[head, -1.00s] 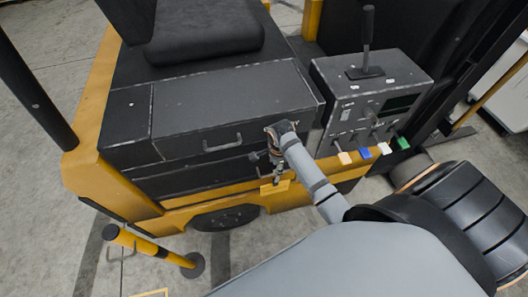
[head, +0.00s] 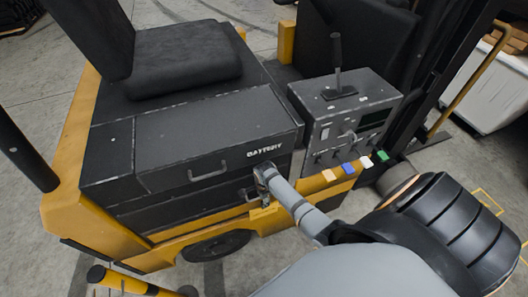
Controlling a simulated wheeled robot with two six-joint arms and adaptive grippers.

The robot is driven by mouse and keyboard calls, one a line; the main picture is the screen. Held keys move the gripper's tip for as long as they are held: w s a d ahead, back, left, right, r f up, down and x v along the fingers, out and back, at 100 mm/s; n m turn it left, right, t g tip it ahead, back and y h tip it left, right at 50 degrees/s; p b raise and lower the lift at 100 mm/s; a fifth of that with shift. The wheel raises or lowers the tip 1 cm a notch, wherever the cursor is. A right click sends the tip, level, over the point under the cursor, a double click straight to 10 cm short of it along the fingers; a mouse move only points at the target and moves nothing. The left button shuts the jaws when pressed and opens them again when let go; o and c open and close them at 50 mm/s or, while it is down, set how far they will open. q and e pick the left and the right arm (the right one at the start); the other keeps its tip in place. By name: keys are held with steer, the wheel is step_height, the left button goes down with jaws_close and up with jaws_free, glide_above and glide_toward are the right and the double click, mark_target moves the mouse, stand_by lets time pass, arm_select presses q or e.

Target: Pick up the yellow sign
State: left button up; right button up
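A small yellow plate, which looks like the yellow sign (head: 263,212), shows low on the side of the black and yellow forklift, below the battery drawers. My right gripper (head: 256,196) is right above it, at the end of the grey arm coming in from the lower right. The fingers are small and dark against the dark drawer front. I cannot tell whether they are open or shut, or whether they touch the sign. My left gripper is out of view.
The drawer front with handle (head: 208,172) and the control box (head: 345,115) with coloured tags are close to my arm. A yellow and black post (head: 125,282) stands at lower left. A white bin (head: 490,85) is at upper right. Open floor lies left.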

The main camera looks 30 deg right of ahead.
steer(key=shift+f, duration=0.3)
jaws_close()
steer(key=shift+r, duration=0.15)
